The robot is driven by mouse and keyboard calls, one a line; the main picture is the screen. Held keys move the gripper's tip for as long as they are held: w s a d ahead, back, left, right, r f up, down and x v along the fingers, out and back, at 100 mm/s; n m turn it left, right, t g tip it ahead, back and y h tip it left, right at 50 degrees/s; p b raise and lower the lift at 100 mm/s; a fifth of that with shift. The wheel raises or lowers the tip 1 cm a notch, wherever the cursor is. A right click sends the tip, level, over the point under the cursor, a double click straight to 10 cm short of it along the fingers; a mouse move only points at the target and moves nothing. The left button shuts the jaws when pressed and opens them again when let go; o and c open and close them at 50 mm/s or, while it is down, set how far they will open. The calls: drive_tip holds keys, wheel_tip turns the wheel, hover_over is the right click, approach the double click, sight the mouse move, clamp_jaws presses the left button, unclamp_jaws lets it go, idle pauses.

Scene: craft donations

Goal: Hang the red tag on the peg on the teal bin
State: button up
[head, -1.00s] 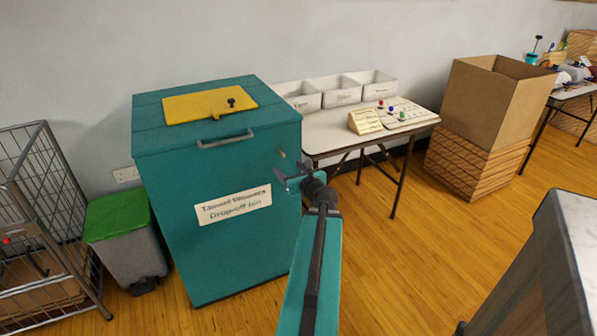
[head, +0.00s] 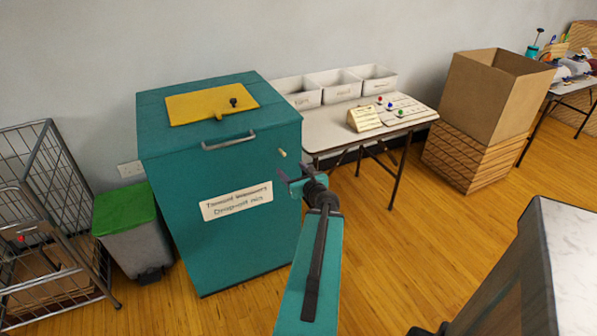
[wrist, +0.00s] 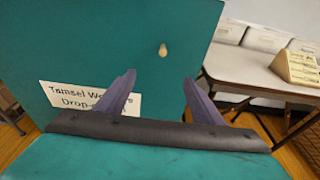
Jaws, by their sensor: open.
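The teal bin (head: 240,235) stands against the wall, with a white label on its front. A short pale peg (head: 282,153) sticks out of the front near the upper right and is bare; it also shows in the wrist view (wrist: 163,49). My gripper (head: 291,180) is in front of the bin, a little below the peg in the picture. In the wrist view my gripper (wrist: 160,77) is open, its fingers apart with nothing between them.
A green-lidded bin (head: 125,208) and a wire cage (head: 45,160) are left. A pale-topped counter (head: 570,235) is at lower right.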

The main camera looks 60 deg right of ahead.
drive_tip(key=shift+s+a+r+p, duration=0.1)
drive_tip(key=shift+s+r+p, duration=0.1)
drive_tip(key=shift+p, duration=0.35)
drive_tip(key=shift+p+v, duration=1.95)
drive_tip(key=shift+p, duration=1.95)
drive_tip(key=shift+a+f, duration=0.1)
